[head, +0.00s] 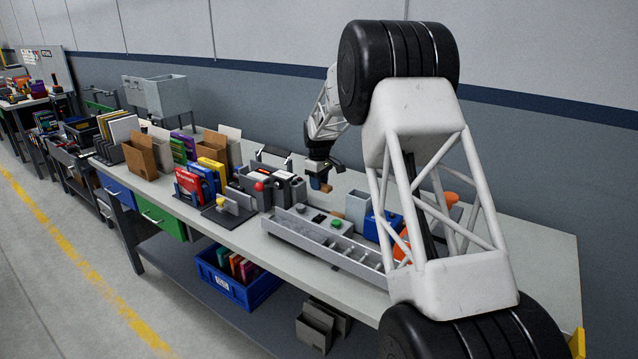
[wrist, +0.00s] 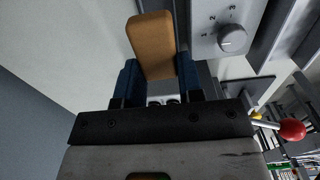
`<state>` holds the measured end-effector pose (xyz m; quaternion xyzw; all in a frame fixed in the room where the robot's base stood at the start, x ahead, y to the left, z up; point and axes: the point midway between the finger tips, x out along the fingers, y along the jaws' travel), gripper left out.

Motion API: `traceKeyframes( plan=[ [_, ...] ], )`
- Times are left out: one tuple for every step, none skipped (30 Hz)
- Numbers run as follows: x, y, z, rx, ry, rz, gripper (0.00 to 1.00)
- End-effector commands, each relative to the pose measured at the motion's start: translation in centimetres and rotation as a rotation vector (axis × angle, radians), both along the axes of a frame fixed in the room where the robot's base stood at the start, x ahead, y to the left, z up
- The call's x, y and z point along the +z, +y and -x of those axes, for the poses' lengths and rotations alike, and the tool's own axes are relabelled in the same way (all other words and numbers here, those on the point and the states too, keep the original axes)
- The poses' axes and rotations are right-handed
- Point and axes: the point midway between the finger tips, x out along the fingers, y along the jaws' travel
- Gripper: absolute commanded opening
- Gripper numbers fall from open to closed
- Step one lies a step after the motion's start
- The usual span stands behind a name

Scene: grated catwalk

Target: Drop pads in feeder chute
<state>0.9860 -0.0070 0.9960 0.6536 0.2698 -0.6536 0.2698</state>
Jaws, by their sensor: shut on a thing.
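My gripper (head: 321,182) hangs above the back part of the bench, behind the grey machines. In the wrist view its blue fingers (wrist: 152,82) are shut on a tan-orange pad (wrist: 152,42), which sticks out beyond them. The pad also shows as a small brown patch under the gripper in the head view (head: 327,188). A grey machine panel with a numbered dial (wrist: 232,38) is right of the pad in the wrist view. A long grey slatted trough (head: 332,250) lies along the bench front. I cannot tell which part is the feeder chute.
A grey machine with a red-knobbed lever (head: 259,187) stands left of the gripper. A green button (head: 336,223) sits by the trough. A blue bin (head: 377,228) and orange items are partly hidden by my arm. Books and boxes crowd the left bench. The wall runs behind.

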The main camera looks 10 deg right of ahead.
Motion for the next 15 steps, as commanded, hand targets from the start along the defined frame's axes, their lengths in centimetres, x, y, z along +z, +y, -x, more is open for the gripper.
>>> traceKeyframes(
  plan=[
    [0.1,0.0,0.1,-0.004,0.0,0.0,0.13],
    [0.1,0.0,0.1,-0.008,0.0,0.0,0.13],
    [0.2,0.0,0.2,-0.015,0.0,0.0,0.13],
    [0.3,0.0,0.3,-0.022,0.0,0.0,0.13],
    [0.5,0.0,0.5,-0.031,0.0,0.0,0.13],
    [0.7,0.1,0.7,-0.047,0.0,0.0,0.13],
    [0.9,0.1,0.9,-0.06,0.0,0.0,0.13],
    [1.1,0.1,1.1,-0.076,-0.001,0.0,0.13],
    [1.5,0.1,1.4,-0.099,-0.001,0.0,0.13],
    [1.8,0.1,1.7,-0.12,-0.001,0.0,0.13],
    [2.0,0.1,2.0,-0.142,-0.001,0.0,0.13],
    [2.4,0.2,2.5,-0.174,-0.001,0.0,0.13],
    [2.7,0.2,2.9,-0.2,-0.001,0.0,0.13],
    [3.1,0.2,3.3,-0.228,-0.002,-0.001,0.13],
    [3.6,0.3,3.8,-0.268,-0.001,0.0,0.13]
  ],
)
